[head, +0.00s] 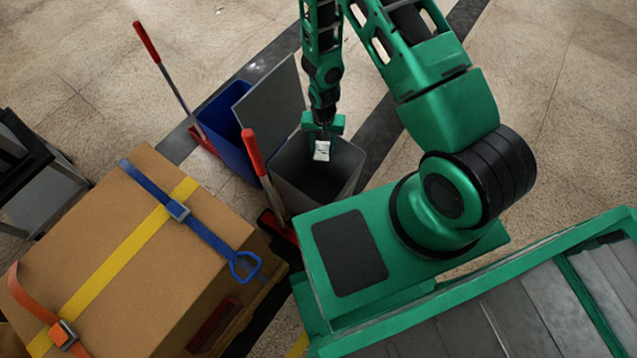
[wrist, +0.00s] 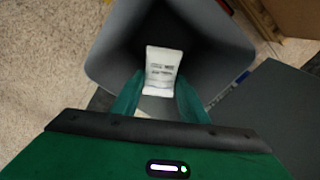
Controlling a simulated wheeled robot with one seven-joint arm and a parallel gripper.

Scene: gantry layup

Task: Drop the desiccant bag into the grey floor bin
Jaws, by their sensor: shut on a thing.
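The desiccant bag (head: 322,151) is a small white packet with dark print. It also shows in the wrist view (wrist: 162,70), between the green fingers. My gripper (head: 323,136) is shut on the bag and points down over the mouth of the grey floor bin (head: 345,172). In the wrist view my gripper (wrist: 158,98) holds the bag by its near end, with the grey bin (wrist: 110,45) opening behind it. The bin's inside is dark and its bottom cannot be made out. The exact height of the bag against the rim is unclear.
A blue bin (head: 225,125) stands left of the grey one, with a grey upright panel (head: 272,97) between. Two red-handled tools (head: 147,42) (head: 253,152) lean nearby. A strapped cardboard box (head: 130,250) fills the lower left. Open floor lies at the upper left.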

